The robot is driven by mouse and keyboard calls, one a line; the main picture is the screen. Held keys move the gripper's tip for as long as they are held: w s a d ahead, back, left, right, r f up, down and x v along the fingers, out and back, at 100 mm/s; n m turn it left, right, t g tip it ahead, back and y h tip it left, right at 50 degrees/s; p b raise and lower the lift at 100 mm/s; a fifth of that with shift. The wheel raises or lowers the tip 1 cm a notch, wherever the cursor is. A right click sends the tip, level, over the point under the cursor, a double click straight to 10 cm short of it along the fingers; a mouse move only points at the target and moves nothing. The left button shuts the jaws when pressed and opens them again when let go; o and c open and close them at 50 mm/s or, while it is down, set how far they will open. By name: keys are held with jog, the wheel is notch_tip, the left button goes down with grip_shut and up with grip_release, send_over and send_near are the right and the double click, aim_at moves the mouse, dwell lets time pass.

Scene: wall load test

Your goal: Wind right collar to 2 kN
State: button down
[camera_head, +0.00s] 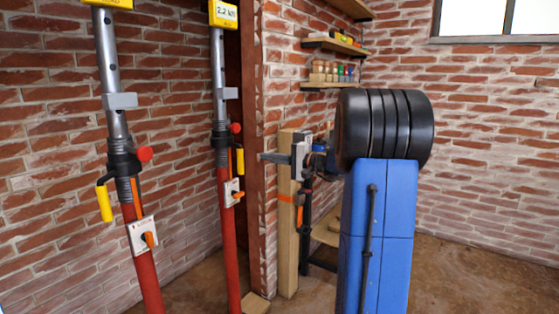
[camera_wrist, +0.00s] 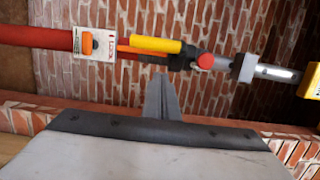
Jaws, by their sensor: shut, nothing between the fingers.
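The right prop in the head view has a red lower tube (camera_head: 228,245), a dark collar (camera_head: 220,140), a yellow crank handle (camera_head: 240,161) and a red knob (camera_head: 236,128). Its yellow readout (camera_head: 224,12) shows 2.2 kN. A white plate (camera_head: 232,190) with an orange lever sits below the collar. My gripper (camera_head: 264,157) is shut and empty, to the right of the handle. In the wrist view the shut fingers (camera_wrist: 160,78) point towards a yellow handle (camera_wrist: 155,45), with collar (camera_wrist: 180,56) and lever plate (camera_wrist: 93,44) alongside; contact cannot be told.
The left prop has its own collar (camera_head: 124,162), yellow handle (camera_head: 104,204) and lever plate (camera_head: 142,235); its readout is cut off. A brick pier edge and wooden post (camera_head: 288,220) stand by my gripper. Shelves with jars (camera_head: 330,72) hang behind.

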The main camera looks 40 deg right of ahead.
jog(key=w+a, duration=0.1)
jog(key=a, duration=0.2)
jog(key=w+a, duration=0.1)
jog(key=shift+w+a, duration=0.3)
jog(key=shift+a, duration=0.1)
jog(key=shift+a, duration=0.7)
